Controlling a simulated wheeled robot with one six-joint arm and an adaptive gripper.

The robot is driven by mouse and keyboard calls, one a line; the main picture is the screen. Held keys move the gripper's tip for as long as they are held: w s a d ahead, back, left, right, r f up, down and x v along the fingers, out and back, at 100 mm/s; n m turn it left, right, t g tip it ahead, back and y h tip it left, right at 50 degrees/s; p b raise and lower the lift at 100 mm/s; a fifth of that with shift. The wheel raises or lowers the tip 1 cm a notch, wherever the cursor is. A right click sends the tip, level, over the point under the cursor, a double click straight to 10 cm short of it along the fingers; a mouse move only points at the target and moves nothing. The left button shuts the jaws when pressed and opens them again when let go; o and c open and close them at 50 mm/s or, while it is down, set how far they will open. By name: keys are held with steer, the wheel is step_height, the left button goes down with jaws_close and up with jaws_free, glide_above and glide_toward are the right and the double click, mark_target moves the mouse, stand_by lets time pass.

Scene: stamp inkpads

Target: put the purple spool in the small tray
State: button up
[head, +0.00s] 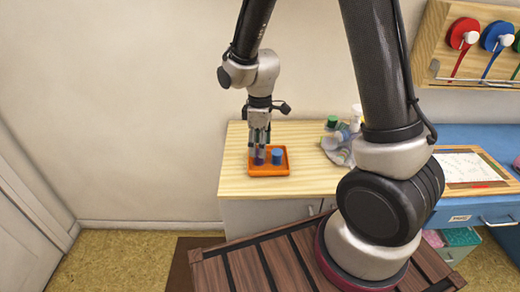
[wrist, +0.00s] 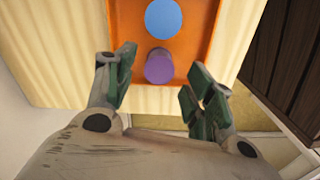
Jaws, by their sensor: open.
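The purple spool (wrist: 159,68) stands in the small orange tray (head: 283,171), near one edge of it. In the head view the purple spool (head: 259,161) shows just under my fingertips. A blue spool (head: 277,156) stands beside it in the tray; it also shows in the wrist view (wrist: 163,17). My gripper (head: 260,150) is open and points down over the tray. In the wrist view its fingertips (wrist: 162,60) are to either side of the purple spool, with a gap on both sides. I cannot tell how far the fingers reach down beside it.
The tray sits on a light wooden tabletop (head: 236,182), clear to its left. A grey lumpy object with green and white pieces (head: 338,143) stands to the right. A blue desk (head: 500,139) with a paper board (head: 466,168) is farther right.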

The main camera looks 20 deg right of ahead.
step_height(320, 180, up, 10)
steer(key=s+d+r+m+t, duration=0.2)
steer(key=s+d+r+m, duration=0.4)
steer(key=s, duration=0.3)
steer(key=s+d+r+m+t, duration=0.2)
steer(key=s+d+r+m, duration=0.3)
steer(key=s, duration=0.5)
steer(key=d+r, duration=0.2)
steer(key=d, duration=0.1)
steer(key=shift+d+r+m, duration=0.35)
steer(key=shift+r+m, duration=0.05)
